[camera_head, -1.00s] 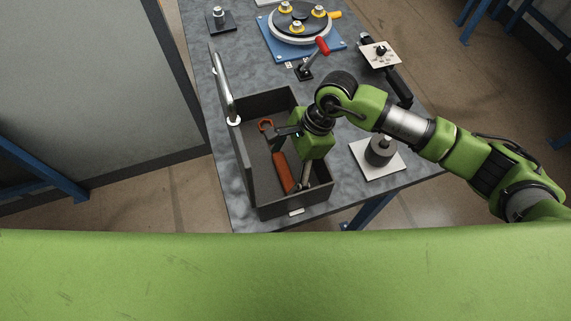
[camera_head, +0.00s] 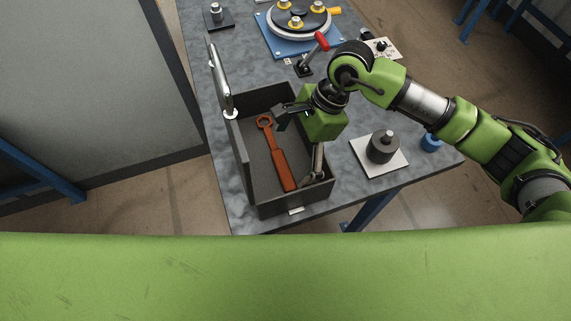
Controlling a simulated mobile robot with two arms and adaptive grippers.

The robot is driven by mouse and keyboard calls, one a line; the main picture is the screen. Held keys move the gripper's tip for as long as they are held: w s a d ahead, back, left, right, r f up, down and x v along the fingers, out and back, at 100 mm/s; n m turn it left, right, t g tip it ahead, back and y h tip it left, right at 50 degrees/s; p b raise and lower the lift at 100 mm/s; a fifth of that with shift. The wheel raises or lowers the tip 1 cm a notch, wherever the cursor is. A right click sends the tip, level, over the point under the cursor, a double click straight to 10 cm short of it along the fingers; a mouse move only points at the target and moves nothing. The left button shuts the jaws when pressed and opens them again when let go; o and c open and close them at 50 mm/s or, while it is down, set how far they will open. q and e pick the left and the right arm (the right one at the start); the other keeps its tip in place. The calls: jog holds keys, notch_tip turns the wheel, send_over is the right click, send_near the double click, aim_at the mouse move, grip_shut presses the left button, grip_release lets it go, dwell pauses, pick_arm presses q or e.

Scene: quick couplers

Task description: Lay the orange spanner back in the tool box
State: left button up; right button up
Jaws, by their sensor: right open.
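The orange spanner (camera_head: 279,156) lies lengthwise inside the dark tool box (camera_head: 257,208), its ring end toward the back and its handle toward the front. The box stands open on the grey table. My right gripper (camera_head: 280,115) is open and empty, above the box's back right part, near the spanner's ring end but apart from it. My left gripper is not in view.
A grey metal tool (camera_head: 316,167) sits along the box's right side. A dark cylinder (camera_head: 381,148) stands on a white plate to the right. A red-handled clamp (camera_head: 312,57) and a blue-based turntable (camera_head: 296,22) are behind.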

pick_arm(q)
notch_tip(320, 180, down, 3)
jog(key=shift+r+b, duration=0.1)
jog(key=shift+b, duration=0.65)
pick_arm(e)
jog(key=v, duration=0.9)
